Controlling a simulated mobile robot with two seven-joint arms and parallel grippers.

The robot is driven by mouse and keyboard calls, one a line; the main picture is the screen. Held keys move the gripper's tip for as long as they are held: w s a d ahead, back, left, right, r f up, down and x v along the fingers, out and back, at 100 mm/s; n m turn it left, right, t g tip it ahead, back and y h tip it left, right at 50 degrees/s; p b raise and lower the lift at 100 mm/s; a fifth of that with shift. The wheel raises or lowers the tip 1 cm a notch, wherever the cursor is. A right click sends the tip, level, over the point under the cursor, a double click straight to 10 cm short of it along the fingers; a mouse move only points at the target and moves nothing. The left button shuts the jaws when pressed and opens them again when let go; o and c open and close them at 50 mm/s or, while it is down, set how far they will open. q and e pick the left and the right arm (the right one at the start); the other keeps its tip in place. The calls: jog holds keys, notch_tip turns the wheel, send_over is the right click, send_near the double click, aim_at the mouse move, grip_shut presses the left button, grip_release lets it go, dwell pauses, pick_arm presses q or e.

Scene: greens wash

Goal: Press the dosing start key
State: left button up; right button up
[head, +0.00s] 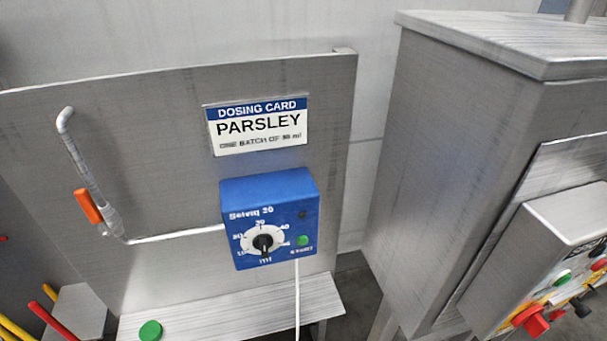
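The blue dosing box (285,190) is mounted on the grey steel panel (170,160). Its green start key (302,240) is at the lower right of its face, above a small label that seems to read START. A black knob (264,243) sits on a white numbered dial left of the key; its exact setting is too small to tell. A small dark round spot (303,215) is above the key. The dosing card (258,126) above the box reads PARSLEY, one batch, with a blurred amount in ml. Neither gripper is in view.
A pipe with an orange-handled valve (88,206) runs to the box's left side. A white cable (297,300) hangs below it. A green round object (150,330) is on the ledge (235,310). A steel cabinet (470,150) with a control box (560,250) stands at right.

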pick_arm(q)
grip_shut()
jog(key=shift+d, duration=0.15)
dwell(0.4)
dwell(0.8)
